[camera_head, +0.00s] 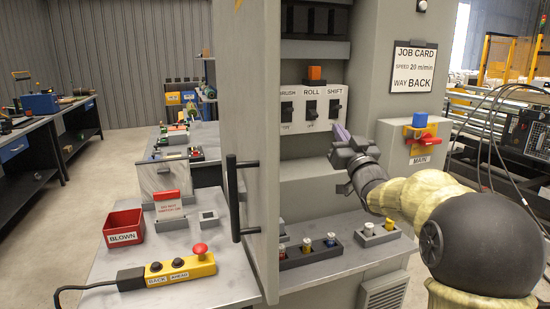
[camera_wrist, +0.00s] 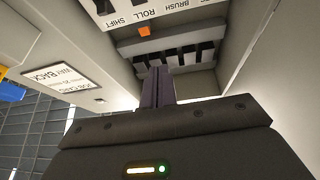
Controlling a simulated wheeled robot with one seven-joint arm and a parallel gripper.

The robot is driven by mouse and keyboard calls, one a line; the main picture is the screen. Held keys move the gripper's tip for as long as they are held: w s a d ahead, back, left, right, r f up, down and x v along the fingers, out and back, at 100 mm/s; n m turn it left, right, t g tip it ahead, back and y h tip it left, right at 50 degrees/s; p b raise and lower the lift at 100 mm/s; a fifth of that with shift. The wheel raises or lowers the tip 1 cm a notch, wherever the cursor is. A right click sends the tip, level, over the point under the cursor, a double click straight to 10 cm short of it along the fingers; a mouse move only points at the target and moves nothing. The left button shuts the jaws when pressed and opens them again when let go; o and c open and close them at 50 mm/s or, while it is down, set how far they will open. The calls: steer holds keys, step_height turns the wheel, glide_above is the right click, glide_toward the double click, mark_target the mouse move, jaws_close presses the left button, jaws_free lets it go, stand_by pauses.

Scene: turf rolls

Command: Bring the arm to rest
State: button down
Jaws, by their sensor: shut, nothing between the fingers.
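My arm reaches in from the right in the head view, and my gripper (camera_head: 341,133) is in front of the grey cabinet, just below the SHIFT switch (camera_head: 336,106). Its purple-grey fingers are together and hold nothing. The fingers also show in the wrist view (camera_wrist: 158,88), pointing toward the cabinet's recess. I cannot tell whether the fingertips touch the panel. The switch panel (camera_head: 299,126) carries switches marked BRUSH, ROLL and SHIFT, with an orange block (camera_head: 315,73) above it.
The cabinet door (camera_head: 245,150) stands open with a black handle (camera_head: 236,198). Below the panel, fuse holders (camera_head: 310,252) sit on a ledge. The MAIN switch (camera_head: 420,140) is close to my wrist. A red BLOWN bin (camera_head: 123,229) and yellow pendant (camera_head: 180,270) lie on the left bench.

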steer(key=s+f+m+g+h+b, duration=0.1)
steer(key=s+f+g+h+b, duration=0.2)
steer(key=f, duration=0.7)
steer(key=s+f+m+g+h+b, duration=0.1)
steer(key=s+f+g, duration=0.3)
steer(key=f, duration=0.6)
steer(key=s+f+m+g+h+b, duration=0.1)
steer(key=s+f+g+h, duration=0.2)
steer(key=f, duration=0.7)
steer(key=s+a+f+g+y+b, duration=0.15)
steer(key=s+f+g, duration=0.35)
steer(key=s+f, duration=0.55)
steer(key=s+f+g+h+b, duration=0.1)
steer(key=s+f+g+b, duration=0.25)
steer(key=s+f, duration=0.65)
steer(key=s+r+p, duration=0.1)
steer(key=r+p, duration=1.4)
steer(key=r, duration=0.1)
steer(key=s+r+g+p, duration=0.1)
steer(key=s+r+p, duration=0.1)
steer(key=r+p, duration=1.3)
steer(key=shift+s+d+r, duration=0.15)
steer(key=shift+s+r, duration=0.15)
steer(key=shift+r, duration=0.3)
steer(key=shift+y, duration=0.25)
steer(key=shift+s, duration=0.1)
